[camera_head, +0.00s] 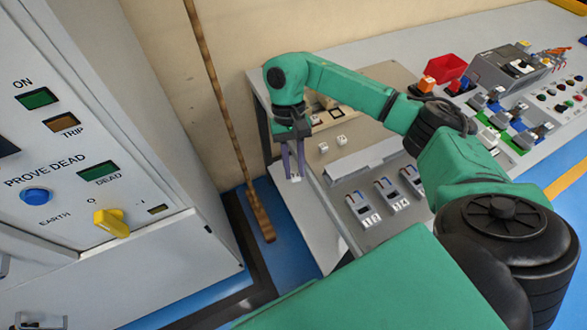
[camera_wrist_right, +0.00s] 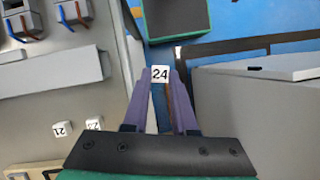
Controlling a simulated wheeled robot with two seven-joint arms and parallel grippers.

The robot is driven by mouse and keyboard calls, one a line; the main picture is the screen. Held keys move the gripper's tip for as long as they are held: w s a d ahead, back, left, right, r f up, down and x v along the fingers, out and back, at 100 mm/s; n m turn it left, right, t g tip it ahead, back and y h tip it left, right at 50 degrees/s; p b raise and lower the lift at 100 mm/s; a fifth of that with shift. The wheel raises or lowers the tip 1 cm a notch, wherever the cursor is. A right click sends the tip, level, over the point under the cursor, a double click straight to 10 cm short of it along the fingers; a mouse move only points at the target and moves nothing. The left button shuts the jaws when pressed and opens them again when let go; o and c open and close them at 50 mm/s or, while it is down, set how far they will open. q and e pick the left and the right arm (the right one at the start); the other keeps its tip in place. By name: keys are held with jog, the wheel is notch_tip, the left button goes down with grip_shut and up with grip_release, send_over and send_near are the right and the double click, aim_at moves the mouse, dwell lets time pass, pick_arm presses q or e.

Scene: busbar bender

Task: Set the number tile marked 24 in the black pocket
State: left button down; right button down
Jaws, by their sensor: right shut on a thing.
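My right gripper (camera_head: 293,176) is shut on a small white number tile (camera_head: 294,179). In the right wrist view the tile (camera_wrist_right: 161,73) shows a black 24 facing the camera, between the tips of the purple fingers (camera_wrist_right: 161,80). The gripper points down and holds the tile past the left edge of the grey bench, above the floor. A small black-edged square (camera_head: 337,112), which looks like the black pocket, lies on the beige board behind the gripper. It shows only partly at the bottom left of the wrist view (camera_wrist_right: 50,174). My left gripper is not seen.
Two loose white tiles (camera_head: 323,148) (camera_head: 341,140) lie on the bench; one reads 21 in the wrist view (camera_wrist_right: 62,129). A raised grey rail (camera_head: 360,160) and several breakers (camera_head: 390,194) stand to their right. A grey cabinet (camera_head: 80,130) stands left; a brown pole (camera_head: 222,100) leans between.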

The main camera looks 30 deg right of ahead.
jog(key=w+d+m+t+y, duration=0.1)
jog(key=w+d+m, duration=0.1)
jog(key=m, duration=0.4)
jog(key=w+d+r+m+t+y, duration=0.1)
jog(key=w+d+m+t, duration=0.1)
jog(key=m, duration=0.3)
jog(key=w+d+r+m+t+y, duration=0.1)
jog(key=w+d+m+t, duration=0.1)
jog(key=m, duration=0.4)
jog(key=shift+w+d+m+p, duration=0.2)
jog(key=shift+w+d, duration=0.25)
jog(key=shift+d, duration=0.25)
jog(key=shift+w+d+m+p, duration=0.1)
jog(key=shift+w+d+p, duration=0.1)
jog(key=shift+w+d, duration=0.35)
jog(key=w+d+r+m+t+h, duration=0.2)
jog(key=d+m, duration=0.4)
jog(key=m, duration=0.2)
jog(key=w+d+r+m+t+h, duration=0.2)
jog(key=w+d+r+m, duration=0.1)
jog(key=d+m, duration=0.45)
jog(key=f+b, duration=0.1)
jog(key=f, duration=0.1)
jog(key=f+b, duration=0.2)
jog(key=f, duration=0.1)
jog(key=f+b, duration=0.2)
jog(key=shift+s+a+f, duration=0.15)
jog(key=shift+a, duration=0.2)
